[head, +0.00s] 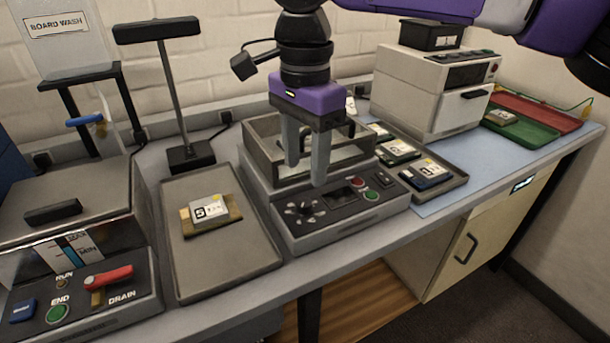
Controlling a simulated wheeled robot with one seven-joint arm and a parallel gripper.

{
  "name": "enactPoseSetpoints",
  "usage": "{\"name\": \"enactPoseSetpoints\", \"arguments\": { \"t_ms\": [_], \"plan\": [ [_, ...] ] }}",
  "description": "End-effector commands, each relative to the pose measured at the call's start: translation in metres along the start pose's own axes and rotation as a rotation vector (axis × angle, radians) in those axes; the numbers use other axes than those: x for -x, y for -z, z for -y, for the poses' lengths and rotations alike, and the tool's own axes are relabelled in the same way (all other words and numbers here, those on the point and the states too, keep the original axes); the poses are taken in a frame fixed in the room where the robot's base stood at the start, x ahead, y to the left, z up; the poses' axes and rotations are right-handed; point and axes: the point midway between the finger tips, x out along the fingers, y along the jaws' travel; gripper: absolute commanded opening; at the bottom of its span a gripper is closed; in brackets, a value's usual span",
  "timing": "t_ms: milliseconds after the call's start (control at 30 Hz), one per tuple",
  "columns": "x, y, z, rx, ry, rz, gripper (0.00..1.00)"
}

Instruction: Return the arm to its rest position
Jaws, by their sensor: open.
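My gripper (306,165) is in the head view, pointing down, with its two grey fingers apart and nothing between them. It hangs in front of an open-topped box fixture (262,135) on a grey control unit (340,212) and hides part of both. I cannot tell whether the fingertips touch the unit. My purple arm comes in from the top right and reaches across to the gripper.
A grey tray (225,265) left of the unit holds a labelled board (210,211). The board wash machine (75,235) stands at far left, a black lamp-like post (175,90) behind the tray. Right are a tray of boards (453,180), a white oven-like box (430,95) and coloured trays (540,110).

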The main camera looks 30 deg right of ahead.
Motion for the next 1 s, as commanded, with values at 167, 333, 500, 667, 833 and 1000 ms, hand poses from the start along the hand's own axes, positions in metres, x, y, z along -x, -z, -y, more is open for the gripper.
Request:
{"name": "enactPoseSetpoints", "arguments": {
  "t_ms": [167,333,500,667,833,1000],
  "plan": [
    [0.007,0.000,0.000,0.001,-0.001,0.000,0.49],
    [0.007,0.000,0.000,0.001,-0.001,0.000,0.49],
    [0.007,0.000,0.000,0.000,-0.001,0.000,0.49],
    [0.007,-0.002,0.002,-0.023,0.007,0.006,0.49],
    [0.010,-0.041,0.011,-0.106,0.057,0.145,0.49],
    [0.024,-0.113,0.007,-0.148,0.064,0.411,0.49]
  ]
}}
